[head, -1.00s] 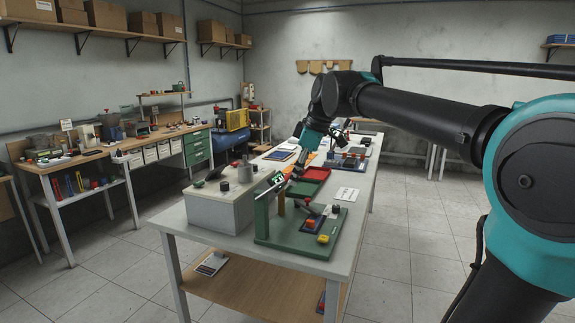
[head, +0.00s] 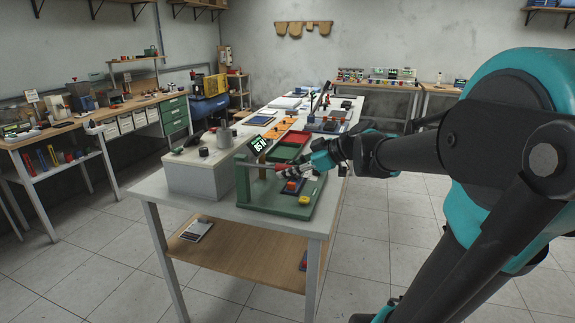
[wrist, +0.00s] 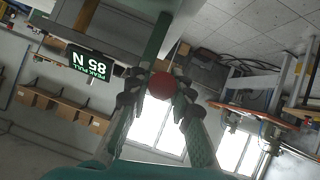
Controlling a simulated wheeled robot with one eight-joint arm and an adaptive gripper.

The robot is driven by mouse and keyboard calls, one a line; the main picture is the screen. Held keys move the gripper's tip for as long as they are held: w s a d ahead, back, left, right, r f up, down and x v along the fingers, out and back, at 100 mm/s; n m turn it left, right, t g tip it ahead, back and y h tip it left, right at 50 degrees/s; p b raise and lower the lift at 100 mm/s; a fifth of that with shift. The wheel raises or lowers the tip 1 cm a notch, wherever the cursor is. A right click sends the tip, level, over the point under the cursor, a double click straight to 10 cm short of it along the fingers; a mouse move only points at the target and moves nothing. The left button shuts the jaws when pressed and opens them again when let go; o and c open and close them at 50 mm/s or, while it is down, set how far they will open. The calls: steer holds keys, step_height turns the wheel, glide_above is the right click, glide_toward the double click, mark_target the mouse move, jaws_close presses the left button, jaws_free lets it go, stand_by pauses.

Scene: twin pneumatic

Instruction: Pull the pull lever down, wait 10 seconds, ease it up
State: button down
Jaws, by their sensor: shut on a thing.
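The pull lever's red ball knob (wrist: 160,86) sits between my two fingers in the wrist view. My gripper (wrist: 158,98) is shut on it, one finger on each side. In the head view my gripper (head: 284,169) comes in from the right at the knob (head: 278,167). The lever arm reaches from the green post (head: 242,180) and looks about level there. The post stands on a green base plate (head: 270,205) at the near end of the bench.
A yellow block (head: 305,200) and a red and blue piece (head: 292,186) are on the plate under my gripper. The floor right of the bench is clear.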

steer(key=shift+f, duration=0.15)
stand_by(0.3)
steer(key=c, duration=1.3)
jaws_free()
steer(key=v, duration=1.2)
steer(key=shift+s+f, duration=0.1)
